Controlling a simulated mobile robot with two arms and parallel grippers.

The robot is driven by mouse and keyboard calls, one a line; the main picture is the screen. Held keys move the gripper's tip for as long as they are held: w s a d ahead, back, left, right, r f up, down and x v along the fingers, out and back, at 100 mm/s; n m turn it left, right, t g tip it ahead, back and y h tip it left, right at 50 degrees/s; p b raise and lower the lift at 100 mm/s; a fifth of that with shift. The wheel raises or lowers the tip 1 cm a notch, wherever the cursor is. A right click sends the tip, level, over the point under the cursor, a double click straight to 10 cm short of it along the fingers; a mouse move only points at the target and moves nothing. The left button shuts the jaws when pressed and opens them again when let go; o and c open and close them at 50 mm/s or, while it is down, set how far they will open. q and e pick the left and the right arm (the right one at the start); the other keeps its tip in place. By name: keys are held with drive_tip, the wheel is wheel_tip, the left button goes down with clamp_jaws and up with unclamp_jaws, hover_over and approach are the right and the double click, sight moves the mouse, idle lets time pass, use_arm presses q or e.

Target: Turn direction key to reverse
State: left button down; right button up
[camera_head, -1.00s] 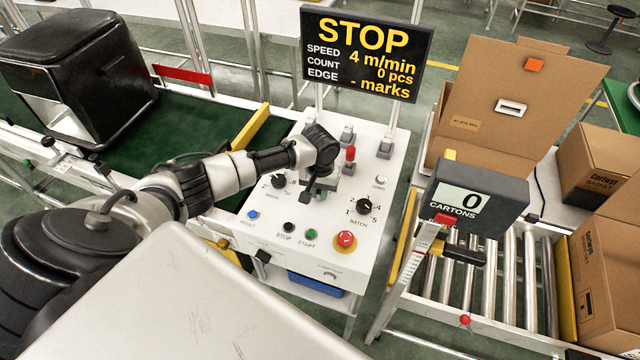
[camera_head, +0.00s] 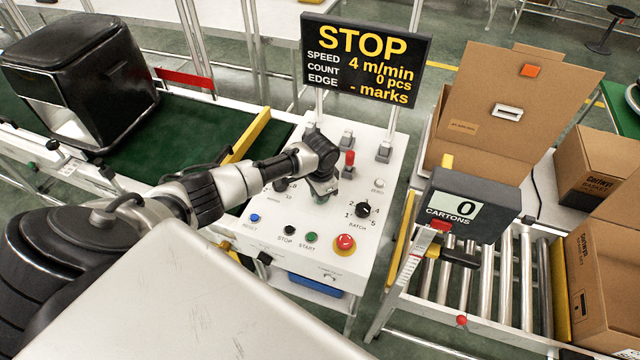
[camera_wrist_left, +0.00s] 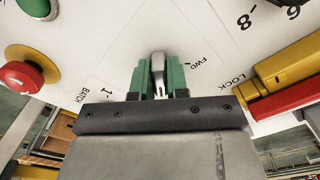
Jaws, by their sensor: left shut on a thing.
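The control panel (camera_head: 240,225) is a white sloping board with knobs and buttons. My left gripper (camera_head: 322,196) is over the middle of it, pointing down. In the left wrist view my left gripper (camera_wrist_left: 158,80) has its green fingers shut on the silver direction key (camera_wrist_left: 158,66), with the label FWD beside it on the panel. The key is hidden under the gripper in the head view. Which way the key is turned I cannot tell surely. My right gripper is not in view.
Near the gripper are the batch knob (camera_head: 363,209), the red emergency button (camera_head: 345,243), the green start button (camera_head: 311,238) and a red-capped switch (camera_head: 349,160). The display (camera_head: 366,58) reads STOP. A black box-shaped machine (camera_head: 75,75) stands on the green belt (camera_head: 185,130).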

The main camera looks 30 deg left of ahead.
use_arm(q)
drive_tip(key=shift+m, duration=0.6)
drive_tip(key=c, duration=1.1)
unclamp_jaws()
wheel_tip(320, 180, up, 11)
drive_tip(key=shift+f+b, duration=0.1)
drive_tip(key=shift+b, duration=0.4)
